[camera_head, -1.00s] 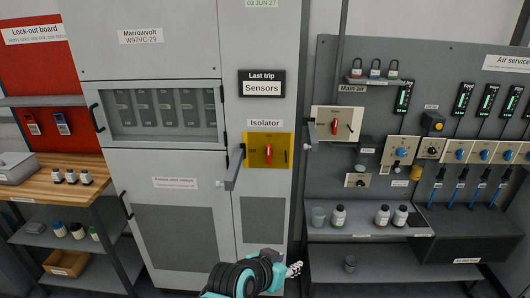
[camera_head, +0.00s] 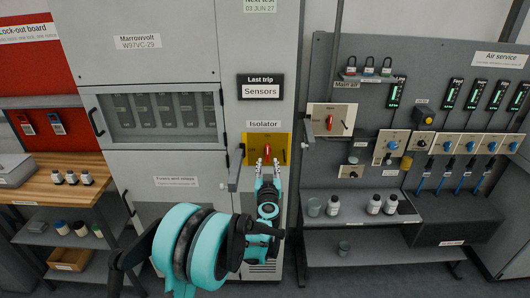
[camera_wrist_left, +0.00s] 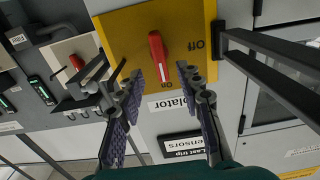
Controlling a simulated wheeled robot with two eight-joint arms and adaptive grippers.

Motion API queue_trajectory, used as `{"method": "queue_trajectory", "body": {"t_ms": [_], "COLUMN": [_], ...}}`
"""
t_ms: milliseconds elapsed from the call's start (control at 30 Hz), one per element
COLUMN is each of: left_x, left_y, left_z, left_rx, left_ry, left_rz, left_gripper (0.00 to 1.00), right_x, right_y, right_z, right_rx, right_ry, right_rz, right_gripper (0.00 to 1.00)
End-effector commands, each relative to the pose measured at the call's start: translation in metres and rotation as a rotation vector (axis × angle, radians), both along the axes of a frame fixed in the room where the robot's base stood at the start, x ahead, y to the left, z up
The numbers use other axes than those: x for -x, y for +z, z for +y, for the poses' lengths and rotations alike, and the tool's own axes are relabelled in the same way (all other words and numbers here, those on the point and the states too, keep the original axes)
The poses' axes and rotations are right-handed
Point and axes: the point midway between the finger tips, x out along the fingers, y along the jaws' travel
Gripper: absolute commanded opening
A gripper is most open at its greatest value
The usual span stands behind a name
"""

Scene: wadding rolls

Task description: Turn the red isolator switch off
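The red isolator switch (camera_head: 267,149) sits upright on a yellow plate (camera_head: 283,139) on the grey cabinet, under the "Isolator" label. My left gripper (camera_head: 267,162) is just below the handle in the head view. In the left wrist view its two fingers (camera_wrist_left: 160,85) are spread, with the handle beyond the gap between them. They appear empty and apart from the handle. My right gripper is not in view.
A grey lever handle (camera_head: 236,168) projects beside the yellow plate on its left; it shows as a dark bar in the wrist view (camera_wrist_left: 270,70). To the right, a "Main air" panel (camera_head: 345,112) carries another red handle (camera_head: 329,123). Shelves with bottles flank the cabinet.

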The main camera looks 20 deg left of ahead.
Motion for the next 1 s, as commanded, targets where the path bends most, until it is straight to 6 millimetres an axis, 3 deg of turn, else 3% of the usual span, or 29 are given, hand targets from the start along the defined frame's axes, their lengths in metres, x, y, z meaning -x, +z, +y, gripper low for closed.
{"method": "queue_trajectory", "body": {"t_ms": [400,800,833,967,1000], "left_x": [-0.060,-0.071,-0.071,-0.071,-0.071], "left_y": [-0.001,0.000,0.001,0.001,0.001], "left_z": [0.017,0.021,0.020,0.020,0.020], "left_rx": [0.001,0.001,0.001,0.001,0.001], "left_ry": [0.000,-0.001,-0.001,-0.001,-0.001], "left_rz": [0.000,-0.001,-0.001,-0.001,-0.001], "left_gripper": [0.36,0.36,0.34,0.00,0.00], "right_x": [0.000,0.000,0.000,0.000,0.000], "right_y": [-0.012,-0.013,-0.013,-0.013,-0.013], "right_z": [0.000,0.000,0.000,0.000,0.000], "right_rx": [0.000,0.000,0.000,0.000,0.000], "right_ry": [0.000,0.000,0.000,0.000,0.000], "right_rz": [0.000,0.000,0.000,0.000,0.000], "right_gripper": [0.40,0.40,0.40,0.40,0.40]}}
